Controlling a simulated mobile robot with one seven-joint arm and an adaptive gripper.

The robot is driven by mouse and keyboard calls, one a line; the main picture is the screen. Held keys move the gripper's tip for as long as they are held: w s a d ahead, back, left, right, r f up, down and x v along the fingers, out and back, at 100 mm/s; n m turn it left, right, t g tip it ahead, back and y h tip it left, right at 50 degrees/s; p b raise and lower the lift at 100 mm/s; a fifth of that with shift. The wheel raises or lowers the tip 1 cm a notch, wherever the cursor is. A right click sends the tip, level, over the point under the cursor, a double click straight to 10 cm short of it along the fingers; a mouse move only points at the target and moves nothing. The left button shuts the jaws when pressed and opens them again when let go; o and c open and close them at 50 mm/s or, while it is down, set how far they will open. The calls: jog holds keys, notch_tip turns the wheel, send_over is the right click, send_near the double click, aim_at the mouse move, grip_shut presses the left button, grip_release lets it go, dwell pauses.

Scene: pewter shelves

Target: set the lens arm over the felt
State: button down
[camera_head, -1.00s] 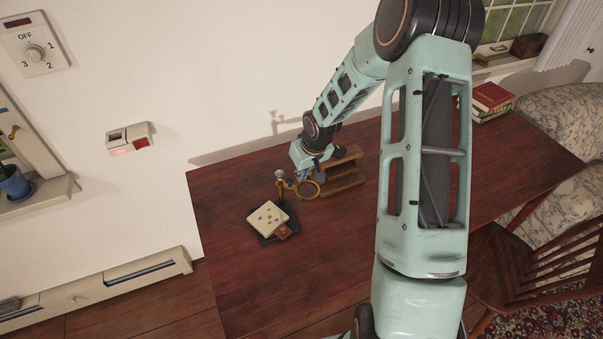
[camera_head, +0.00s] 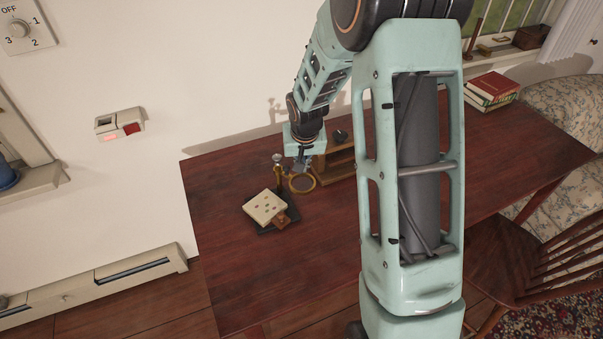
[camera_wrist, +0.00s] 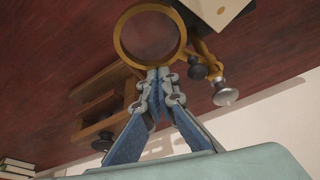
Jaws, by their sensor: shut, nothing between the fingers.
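The lens arm ends in a brass ring (camera_head: 290,184) that holds a round lens. It is joined to a small post (camera_head: 277,162) with a silver knob, beside the stand. A cream square (camera_head: 264,205) with small dark spots lies on a dark base (camera_head: 253,225); whether it is the felt I cannot tell. The ring is right of the square, not over it. My gripper (camera_head: 302,171) is shut and empty, pointing down near the ring. In the wrist view, the fingertips (camera_wrist: 158,76) meet close to the ring's rim (camera_wrist: 121,38); I cannot tell whether they touch.
A wooden rack (camera_head: 336,165) stands on the red-brown table (camera_head: 255,280), close behind and right of my gripper. Books (camera_head: 492,88) lie at the far right. The table's front left is clear.

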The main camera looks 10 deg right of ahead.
aim_at(290, 183)
jog(key=m+b, duration=0.1)
jog(key=s+a+m+h+b, duration=0.1)
jog(key=b, duration=0.1)
jog(key=shift+s+f+m, duration=0.25)
jog(key=shift+f+m, duration=0.05)
jog(key=shift+m, duration=0.1)
jog(key=m+b, duration=0.1)
jog(key=s+a+m+b, duration=0.1)
jog(key=shift+s+r+m+g+h, duration=0.1)
jog(key=shift+m+g+h, duration=0.2)
jog(key=shift+m+h, duration=0.1)
jog(key=m, duration=0.1)
jog(key=s+a+m+b, duration=0.1)
jog(key=shift+a+r+m+g+h, duration=0.15)
jog(key=shift+m+g+h, duration=0.15)
jog(key=m, duration=0.1)
jog(key=a+m, duration=0.1)
jog(key=shift+s+a+m+g+h, duration=0.2)
jog(key=shift+m+g+h, duration=0.1)
jog(key=shift+g, duration=0.1)
jog(key=shift+s+a+m, duration=0.15)
jog(key=shift+a+m, duration=0.5)
jog(key=shift+m, duration=0.25)
jog(key=shift+a, duration=0.2)
